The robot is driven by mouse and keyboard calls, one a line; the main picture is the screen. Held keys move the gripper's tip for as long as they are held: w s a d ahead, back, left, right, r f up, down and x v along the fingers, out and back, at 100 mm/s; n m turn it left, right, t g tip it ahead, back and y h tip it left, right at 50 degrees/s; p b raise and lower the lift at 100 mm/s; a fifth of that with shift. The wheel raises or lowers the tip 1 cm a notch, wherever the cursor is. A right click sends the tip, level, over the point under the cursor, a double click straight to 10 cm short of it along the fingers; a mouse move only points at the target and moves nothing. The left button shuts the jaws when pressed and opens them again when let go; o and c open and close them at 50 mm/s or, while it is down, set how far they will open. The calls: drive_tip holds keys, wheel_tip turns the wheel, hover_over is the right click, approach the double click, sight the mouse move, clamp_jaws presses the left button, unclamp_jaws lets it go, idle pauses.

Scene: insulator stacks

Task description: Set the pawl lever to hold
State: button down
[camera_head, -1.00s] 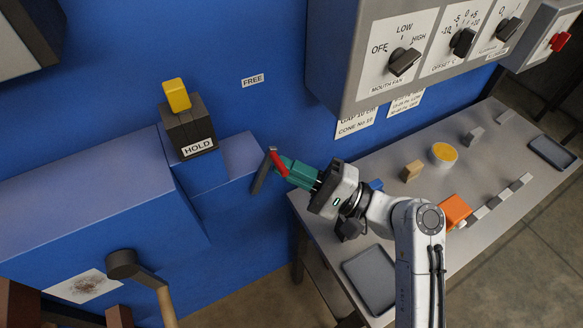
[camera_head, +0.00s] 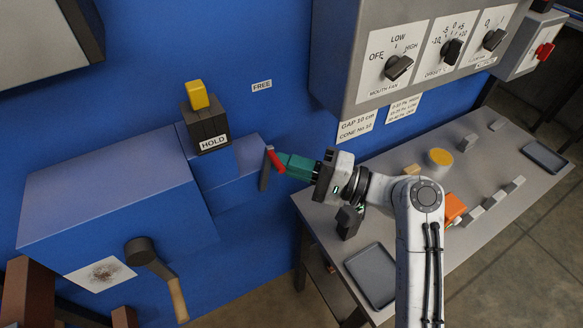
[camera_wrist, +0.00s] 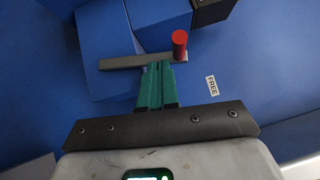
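The pawl lever (camera_head: 264,172) is a dark grey bar with a red grip (camera_head: 275,160) at its upper end, beside the blue housing. It stands nearly upright. The HOLD label (camera_head: 214,143) is on a dark block left of it; the FREE label (camera_head: 262,86) is on the blue wall above. In the wrist view the bar (camera_wrist: 125,62) lies across, with the red grip (camera_wrist: 180,45) at its right end. My gripper (camera_head: 278,162) has its green fingers together, tips at the lever beside the red grip, not around it. I cannot tell whether they touch.
A yellow knob (camera_head: 197,94) tops the dark block. A crank (camera_head: 150,260) with a wooden handle sticks out at lower left. A switch box (camera_head: 340,60) hangs at upper right. Right of the lever, a grey table (camera_head: 440,240) holds trays and small blocks.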

sight(266, 168)
drive_tip(key=a+r+n+h+p, duration=0.1)
drive_tip(key=p, duration=0.1)
drive_tip(key=s+a+n+h+p, duration=0.1)
drive_tip(key=n+h, duration=0.1)
drive_tip(key=shift+s+a+r+p, duration=0.1)
drive_tip(key=shift+s+r+p, duration=0.15)
drive_tip(key=shift+r+p, duration=0.15)
drive_tip(key=shift+s+a+f+p, duration=0.1)
drive_tip(key=shift+s+a+p, duration=0.35)
drive_tip(key=shift+a+p, duration=0.25)
drive_tip(key=shift+s, duration=0.1)
